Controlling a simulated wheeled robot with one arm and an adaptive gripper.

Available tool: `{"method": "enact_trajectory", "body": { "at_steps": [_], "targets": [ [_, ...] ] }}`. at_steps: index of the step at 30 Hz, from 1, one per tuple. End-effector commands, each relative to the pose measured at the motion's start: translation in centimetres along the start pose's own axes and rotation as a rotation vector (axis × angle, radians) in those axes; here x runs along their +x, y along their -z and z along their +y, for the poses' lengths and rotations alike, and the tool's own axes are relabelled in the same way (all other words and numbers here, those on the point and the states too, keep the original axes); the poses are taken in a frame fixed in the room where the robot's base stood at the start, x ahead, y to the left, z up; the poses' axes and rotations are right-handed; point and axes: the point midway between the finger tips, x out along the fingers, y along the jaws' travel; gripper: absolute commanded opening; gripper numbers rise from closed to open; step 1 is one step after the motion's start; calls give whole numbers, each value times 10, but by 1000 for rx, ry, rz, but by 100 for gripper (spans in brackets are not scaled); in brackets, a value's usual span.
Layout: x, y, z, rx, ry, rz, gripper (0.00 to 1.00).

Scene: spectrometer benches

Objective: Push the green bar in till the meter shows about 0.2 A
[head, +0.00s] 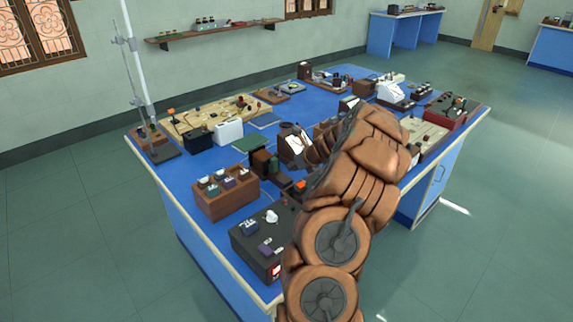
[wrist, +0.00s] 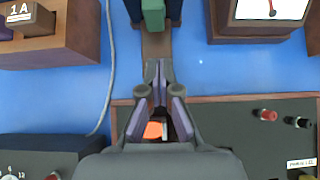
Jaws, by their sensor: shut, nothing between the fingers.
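The green bar (wrist: 153,14) shows at the top edge of the wrist view, between dark blocks on a brown base (wrist: 156,44). A meter with a white face (wrist: 270,9) is at the top right of the wrist view; the reading is cut off. In the head view the meter (head: 295,143) is too small to read.
A brown block labelled 1 A (wrist: 62,35) stands to the left in the wrist view. A dark panel (wrist: 250,140) with red and black terminals and an orange part (wrist: 153,130) lies below the gripper. A grey cable runs across the blue bench (head: 225,155), which is crowded with apparatus.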

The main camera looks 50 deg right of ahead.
Motion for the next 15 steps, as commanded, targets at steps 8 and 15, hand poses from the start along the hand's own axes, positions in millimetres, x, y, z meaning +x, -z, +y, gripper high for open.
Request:
{"method": "enact_trajectory", "body": {
  "at_steps": [8,15],
  "targets": [
    [-39,-2,5,-9,-4,-1,0],
    [-69,-1,5,-7,-7,1,0]
  ]
}}
